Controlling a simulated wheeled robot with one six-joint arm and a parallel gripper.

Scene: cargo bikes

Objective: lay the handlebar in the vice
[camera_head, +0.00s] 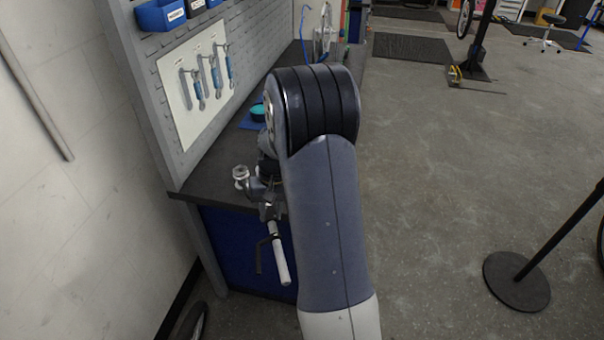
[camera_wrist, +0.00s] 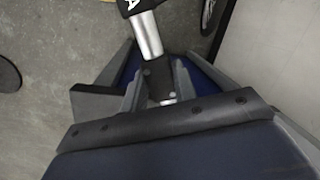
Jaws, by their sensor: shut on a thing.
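My gripper (camera_wrist: 160,92) is shut on the handlebar (camera_wrist: 148,38), whose silver tube and black clamp show between the fingers in the wrist view. In the head view the handlebar (camera_head: 281,262) hangs tilted past the bench's front end, with a pale grip and a dark brake lever. A grey metal piece with a round knob (camera_head: 241,174), seemingly part of the vice, shows at the bench's near corner, beside the handlebar's upper end. My arm covers the rest, and I cannot tell whether the handlebar touches the vice.
The dark workbench (camera_head: 205,183) runs back along a pegboard with hanging tools (camera_head: 215,75). A blue round item (camera_head: 258,112) lies on it. A wall is close at left, with part of a wheel (camera_head: 193,322) below. A stand base (camera_head: 516,281) is at right; floor between is clear.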

